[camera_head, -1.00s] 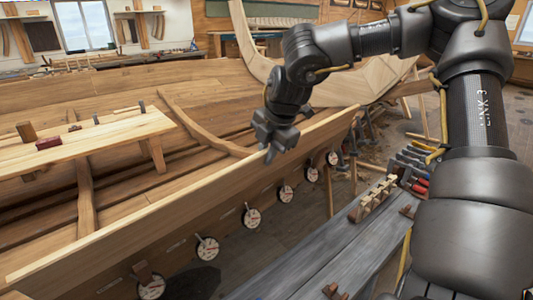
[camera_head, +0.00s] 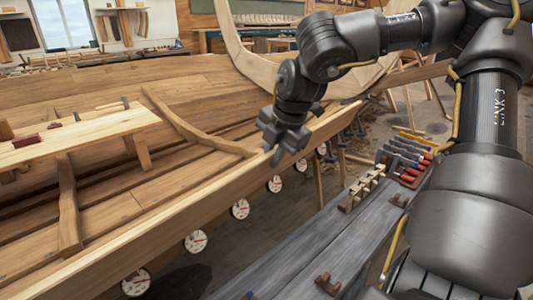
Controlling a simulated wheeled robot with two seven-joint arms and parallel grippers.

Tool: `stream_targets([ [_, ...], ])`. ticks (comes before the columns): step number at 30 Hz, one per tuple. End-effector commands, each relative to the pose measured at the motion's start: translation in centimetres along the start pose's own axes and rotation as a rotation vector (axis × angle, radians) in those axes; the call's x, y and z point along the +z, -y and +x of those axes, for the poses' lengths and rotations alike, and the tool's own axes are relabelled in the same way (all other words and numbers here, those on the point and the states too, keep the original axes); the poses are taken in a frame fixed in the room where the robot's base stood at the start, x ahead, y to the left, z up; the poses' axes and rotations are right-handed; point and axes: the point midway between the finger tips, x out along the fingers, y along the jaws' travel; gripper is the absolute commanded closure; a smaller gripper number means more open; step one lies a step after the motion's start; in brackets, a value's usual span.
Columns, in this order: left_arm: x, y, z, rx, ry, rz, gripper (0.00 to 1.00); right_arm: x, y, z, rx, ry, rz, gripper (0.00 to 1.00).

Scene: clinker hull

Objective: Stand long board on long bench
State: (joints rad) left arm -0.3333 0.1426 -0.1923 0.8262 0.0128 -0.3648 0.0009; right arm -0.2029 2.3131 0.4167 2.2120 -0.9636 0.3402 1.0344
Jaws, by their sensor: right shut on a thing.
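My right gripper (camera_head: 280,145) is shut on the top edge of the long board (camera_head: 190,212). The long board is a pale plank running diagonally from the lower left to its far end near the picture's middle. It stands on edge along the near side of the hull; whether it touches the hull cannot be told. The long bench (camera_head: 300,248), grey and weathered, lies to the right of the board and lower. Its near end is cut off by the picture and partly hidden by my arm. My left gripper is not in view.
Several round white dials (camera_head: 239,209) sit in a row under the board. Wooden blocks (camera_head: 362,188) and a rack of red-handled tools (camera_head: 408,165) stand on the bench. A small plank table (camera_head: 85,138) is inside the hull. Much of the bench top is bare.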

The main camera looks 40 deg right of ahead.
Motion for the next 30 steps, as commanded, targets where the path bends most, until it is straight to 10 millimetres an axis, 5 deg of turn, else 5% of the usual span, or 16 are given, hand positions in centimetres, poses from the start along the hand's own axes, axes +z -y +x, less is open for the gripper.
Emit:
stream_targets([
  [19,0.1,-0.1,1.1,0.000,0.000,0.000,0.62,0.0,2.3,-0.1,0.003,0.000,-0.001,1.00],
  [30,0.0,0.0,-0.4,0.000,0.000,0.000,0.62,0.0,-0.2,-0.4,0.001,0.001,0.000,1.00],
])
